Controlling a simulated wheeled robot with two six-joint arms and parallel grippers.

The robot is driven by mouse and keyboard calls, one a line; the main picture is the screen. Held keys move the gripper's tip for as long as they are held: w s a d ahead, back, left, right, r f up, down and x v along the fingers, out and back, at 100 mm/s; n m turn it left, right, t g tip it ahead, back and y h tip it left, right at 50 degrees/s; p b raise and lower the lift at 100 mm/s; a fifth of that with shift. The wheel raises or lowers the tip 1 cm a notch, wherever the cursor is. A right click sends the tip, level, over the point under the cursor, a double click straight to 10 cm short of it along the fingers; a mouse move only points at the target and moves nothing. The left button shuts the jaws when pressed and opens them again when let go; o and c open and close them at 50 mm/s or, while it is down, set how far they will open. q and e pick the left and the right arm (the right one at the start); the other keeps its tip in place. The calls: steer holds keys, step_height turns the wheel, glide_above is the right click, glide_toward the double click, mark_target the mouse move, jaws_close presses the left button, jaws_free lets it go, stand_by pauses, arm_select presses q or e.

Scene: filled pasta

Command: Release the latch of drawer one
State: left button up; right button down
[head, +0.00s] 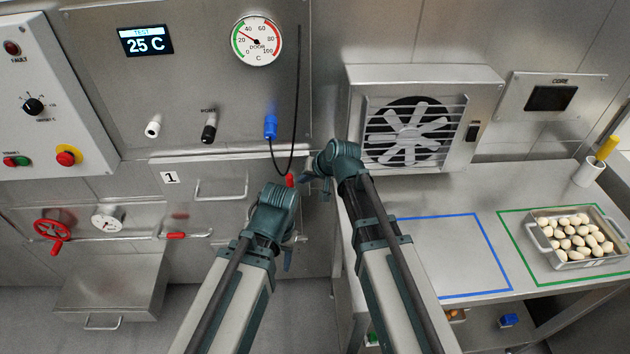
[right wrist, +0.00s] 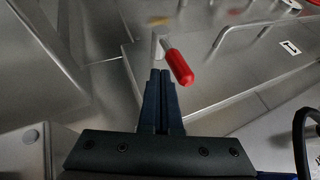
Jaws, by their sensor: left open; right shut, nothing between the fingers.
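Drawer one (head: 205,205) is the steel front with the "1" label (head: 171,178) and a bar handle (head: 222,188); it looks shut. Its red-gripped latch (head: 290,180) sits at the right end of the drawer, and it shows large in the right wrist view (right wrist: 178,66). My right gripper (head: 308,184) is shut and empty, its fingertips (right wrist: 160,74) right beside the latch's base and red grip; I cannot tell whether they touch. My left gripper (head: 288,260) is open, lower, below the drawer's right end, partly hidden by its own wrist.
A black cable with a blue plug (head: 270,127) hangs above the latch. A fan unit (head: 425,120) stands at right on the bench. A tray of filled pasta (head: 545,250) lies in a green outline. A red valve wheel (head: 53,230) is at left.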

steer(key=shift+w+a, duration=0.1)
steer(key=shift+a, duration=0.3)
arm_select(q)
steer(key=shift+r, duration=0.15)
arm_select(e)
steer(key=shift+a, duration=0.15)
